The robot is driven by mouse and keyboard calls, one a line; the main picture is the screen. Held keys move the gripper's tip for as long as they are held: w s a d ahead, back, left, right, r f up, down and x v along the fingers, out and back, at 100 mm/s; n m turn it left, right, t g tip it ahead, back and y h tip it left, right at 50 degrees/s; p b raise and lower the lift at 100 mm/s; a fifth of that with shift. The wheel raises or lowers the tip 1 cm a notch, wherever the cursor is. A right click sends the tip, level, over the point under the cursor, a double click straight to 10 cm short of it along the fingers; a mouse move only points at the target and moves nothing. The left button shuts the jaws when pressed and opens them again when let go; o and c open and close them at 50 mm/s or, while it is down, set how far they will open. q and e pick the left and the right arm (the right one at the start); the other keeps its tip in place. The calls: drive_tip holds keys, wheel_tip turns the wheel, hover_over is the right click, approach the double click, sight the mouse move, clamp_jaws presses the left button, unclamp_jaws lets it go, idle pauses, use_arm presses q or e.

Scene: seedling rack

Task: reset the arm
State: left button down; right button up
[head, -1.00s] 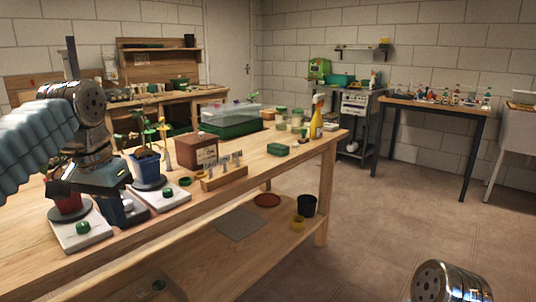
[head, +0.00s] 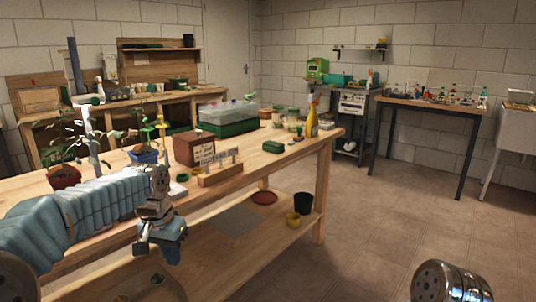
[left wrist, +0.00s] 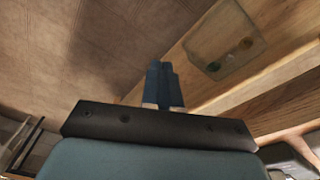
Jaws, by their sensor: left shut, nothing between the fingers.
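My left arm reaches in from the left in the head view. Its gripper (head: 160,250) points down in front of the bench's front edge and holds nothing. In the left wrist view the two blue fingers (left wrist: 164,84) are together, with floor and wood beyond them. My right gripper is not in view; only a metal part of my own shows at the bottom right of the head view.
The wooden bench (head: 236,192) carries a potted plant in a red pot (head: 64,177), a blue pot (head: 145,158), a brown box (head: 194,149), a green tray with a clear lid (head: 228,127) and a yellow bottle (head: 312,122). A lower shelf (head: 200,262) holds a black pot (head: 303,203). Open floor lies right.

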use_arm(q)
drive_tip(key=s+d+f+h, duration=0.1)
drive_tip(key=s+d+f, duration=0.15)
drive_tip(key=f, duration=1.05)
drive_tip(key=s+d+f+h, duration=0.1)
drive_tip(key=d+f, duration=0.3)
drive_tip(key=f, duration=0.9)
drive_tip(key=s+d+f+n+h, duration=0.1)
drive_tip(key=s+d+f+n, duration=0.1)
drive_tip(key=s+f, duration=0.5)
drive_tip(key=s+d+f+n, duration=0.2)
drive_tip(key=s+f, duration=0.6)
drive_tip(key=s, duration=0.4)
drive_tip(key=shift+s+d+f+g+h, duration=0.25)
drive_tip(key=shift+d+g+h, duration=0.15)
drive_tip(key=shift+d, duration=0.2)
